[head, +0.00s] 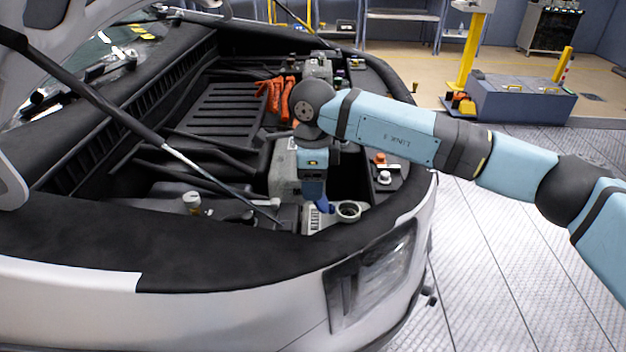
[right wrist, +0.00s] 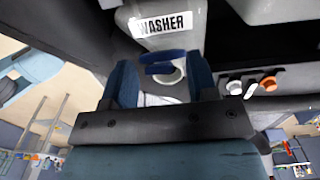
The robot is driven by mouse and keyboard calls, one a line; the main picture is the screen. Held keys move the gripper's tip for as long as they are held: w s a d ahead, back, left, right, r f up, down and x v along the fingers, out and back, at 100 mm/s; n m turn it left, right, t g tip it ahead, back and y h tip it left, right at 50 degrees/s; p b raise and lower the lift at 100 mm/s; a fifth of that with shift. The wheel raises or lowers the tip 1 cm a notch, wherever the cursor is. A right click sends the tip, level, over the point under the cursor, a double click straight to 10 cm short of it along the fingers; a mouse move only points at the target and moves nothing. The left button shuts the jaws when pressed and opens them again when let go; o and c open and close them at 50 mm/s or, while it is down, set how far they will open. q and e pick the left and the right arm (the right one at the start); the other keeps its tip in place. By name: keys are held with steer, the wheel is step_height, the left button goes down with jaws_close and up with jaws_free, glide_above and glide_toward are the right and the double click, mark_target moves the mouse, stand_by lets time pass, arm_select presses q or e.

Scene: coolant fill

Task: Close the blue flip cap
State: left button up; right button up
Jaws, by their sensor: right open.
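The blue flip cap (right wrist: 165,57) shows in the right wrist view, beside the pale round filler neck (right wrist: 168,78) of the washer reservoir (right wrist: 180,12). In the head view the neck (head: 348,211) shows as an open ring, so the cap stands open. My right gripper (right wrist: 163,80) is open and empty, with its two dark blue fingers to either side of the cap and neck. In the head view it points down into the engine bay (head: 319,203), just left of the neck. Whether a finger touches the cap cannot be told. My left gripper is not in view.
An orange cap (head: 379,158) and a white cap (head: 384,177) are to the right of my wrist. A hood strut (head: 180,155) crosses the bay at the left. The car's front edge (head: 255,255) lies nearest. Orange cables (head: 275,95) lie farther back.

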steer(key=shift+c, duration=0.2)
jaws_close()
steer(key=d+y+b, duration=0.1)
steer(key=y+b, duration=0.1)
steer(key=d+y+b, duration=0.1)
steer(key=b, duration=0.1)
steer(key=shift+d+r+y, duration=0.15)
steer(key=shift+d+y, duration=0.25)
steer(key=shift+d+r+y+b, duration=0.15)
steer(key=shift+d+y+b, duration=0.45)
steer(key=shift+y+b, duration=0.2)
steer(key=shift+d+r+y+b, duration=0.15)
steer(key=shift+d+y+b, duration=0.4)
steer(key=shift+y+b, duration=0.25)
steer(key=shift+o, duration=0.2)
jaws_free()
